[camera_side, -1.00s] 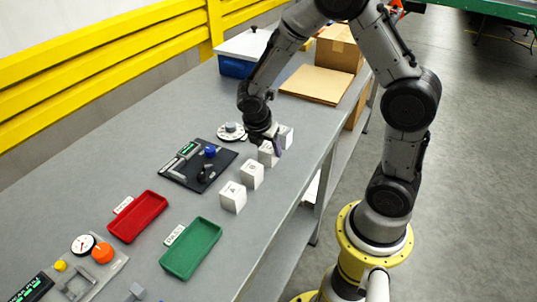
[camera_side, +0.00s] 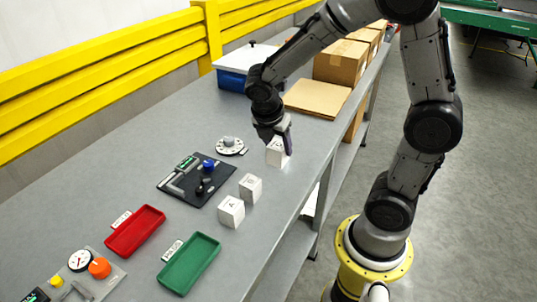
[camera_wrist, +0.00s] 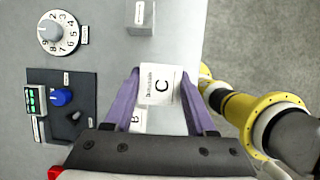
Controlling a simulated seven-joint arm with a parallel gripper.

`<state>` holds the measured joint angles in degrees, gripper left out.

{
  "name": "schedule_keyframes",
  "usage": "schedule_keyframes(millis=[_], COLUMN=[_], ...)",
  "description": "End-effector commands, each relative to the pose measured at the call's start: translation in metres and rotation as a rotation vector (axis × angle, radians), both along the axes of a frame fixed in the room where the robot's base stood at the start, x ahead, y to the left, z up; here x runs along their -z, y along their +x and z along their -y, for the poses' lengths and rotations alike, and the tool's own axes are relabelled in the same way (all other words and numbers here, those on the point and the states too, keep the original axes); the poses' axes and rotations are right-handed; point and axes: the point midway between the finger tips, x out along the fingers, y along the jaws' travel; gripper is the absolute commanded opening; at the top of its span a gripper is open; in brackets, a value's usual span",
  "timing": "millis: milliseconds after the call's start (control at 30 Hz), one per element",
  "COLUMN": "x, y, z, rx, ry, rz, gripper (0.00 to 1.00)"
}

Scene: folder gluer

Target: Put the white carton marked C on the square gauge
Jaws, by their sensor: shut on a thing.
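In the side view my gripper (camera_side: 279,138) is shut on this carton (camera_side: 275,153), which appears raised above the bench. The square gauge seems to be the black plate (camera_side: 183,196) with a green display, blue knob and grey L-shaped rail, left of the gripper. It also shows at the left of the wrist view (camera_wrist: 84,88); its upper face carries no carton.
Cartons A (camera_side: 231,212) and B (camera_side: 250,187) stand on the bench near its right edge; B is partly hidden in the wrist view. Another white carton (camera_wrist: 140,16) lies ahead. A numbered dial (camera_side: 229,146), red tray (camera_side: 135,232) and green tray (camera_side: 190,264) are nearby.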

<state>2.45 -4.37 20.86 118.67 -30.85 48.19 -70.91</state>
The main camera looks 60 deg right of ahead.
Motion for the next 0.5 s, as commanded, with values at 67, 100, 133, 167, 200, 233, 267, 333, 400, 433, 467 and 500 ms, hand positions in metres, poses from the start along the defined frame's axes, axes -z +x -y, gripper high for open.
schedule_keyframes(millis=[67,100,133,167,200,233,267,333,400,433,467,500], x=[-0.017,-0.02,-0.023,-0.026,-0.029,-0.032,-0.034,-0.039,-0.043,-0.045,-0.046,-0.047], y=[-0.016,-0.026,-0.032,-0.038,-0.046,-0.052,-0.057,-0.068,-0.077,-0.08,-0.083,-0.086], z=[-0.006,-0.009,-0.011,-0.013,-0.016,-0.018,-0.02,-0.023,-0.026,-0.027,-0.028,-0.029], rx=[-0.002,-0.003,-0.003,-0.003,-0.004,-0.003,-0.003,-0.004,-0.003,-0.002,-0.003,-0.002], ry=[0.001,0.0,0.0,0.0,0.0,0.001,0.001,0.0,0.0,0.0,0.0,0.001], rz=[0.007,0.004,0.005,0.005,0.005,0.005,0.004,0.004,0.003,0.003,0.002,0.002], gripper=[0.05,0.05,0.05,0.05,0.05,0.05,0.05,0.05,0.05,0.05,0.05,0.05])
